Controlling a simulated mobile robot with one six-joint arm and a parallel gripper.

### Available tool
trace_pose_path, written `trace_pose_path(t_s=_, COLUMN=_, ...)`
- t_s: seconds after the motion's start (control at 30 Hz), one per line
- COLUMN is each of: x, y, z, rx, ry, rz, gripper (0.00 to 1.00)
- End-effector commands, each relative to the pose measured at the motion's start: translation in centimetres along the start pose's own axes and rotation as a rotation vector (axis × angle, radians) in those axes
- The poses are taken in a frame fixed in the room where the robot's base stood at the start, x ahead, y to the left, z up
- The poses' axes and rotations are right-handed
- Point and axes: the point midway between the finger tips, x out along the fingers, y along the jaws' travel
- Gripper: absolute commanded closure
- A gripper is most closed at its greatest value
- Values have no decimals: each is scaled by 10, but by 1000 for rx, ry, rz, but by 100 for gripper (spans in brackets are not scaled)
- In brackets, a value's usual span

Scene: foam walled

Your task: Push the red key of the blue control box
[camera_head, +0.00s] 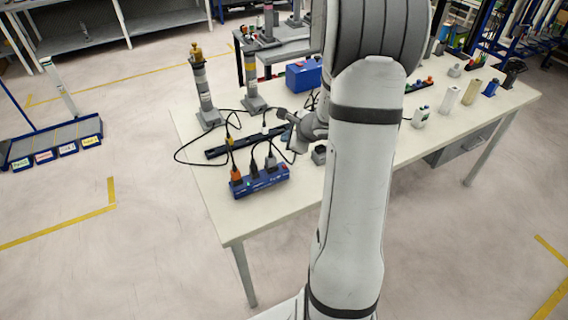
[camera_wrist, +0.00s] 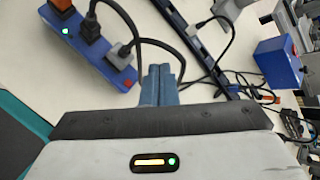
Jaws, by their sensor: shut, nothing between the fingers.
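A blue box (camera_head: 303,75) sits on the far part of the table, left of my arm. In the wrist view the blue box (camera_wrist: 278,62) is at the upper right, with a small red spot (camera_wrist: 295,48) on its right side. A blue power strip (camera_head: 260,180) lies nearer, with plugs in it. In the wrist view the strip (camera_wrist: 97,55) shows a small red button (camera_wrist: 127,84) and a green light. My gripper (camera_head: 283,113) is shut and empty above the table, between strip and box. Its fingers (camera_wrist: 160,72) are together in the wrist view, apart from both.
Black cables (camera_head: 200,150) loop across the table (camera_head: 225,215) around the strip. A dark rail (camera_head: 240,142) lies behind the strip. Two upright posts (camera_head: 203,90) stand at the left edge. Bottles and cylinders (camera_head: 449,100) stand to the right. The front left corner is clear.

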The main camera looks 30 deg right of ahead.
Motion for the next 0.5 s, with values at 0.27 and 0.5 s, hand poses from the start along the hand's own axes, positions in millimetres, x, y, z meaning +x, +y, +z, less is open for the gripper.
trace_pose_path(t_s=0.27, x=8, y=6, z=-6, rx=0, ry=0, rz=1, gripper=100)
trace_pose_path(t_s=0.5, x=29, y=22, z=-21, rx=0, ry=0, rz=2, gripper=100)
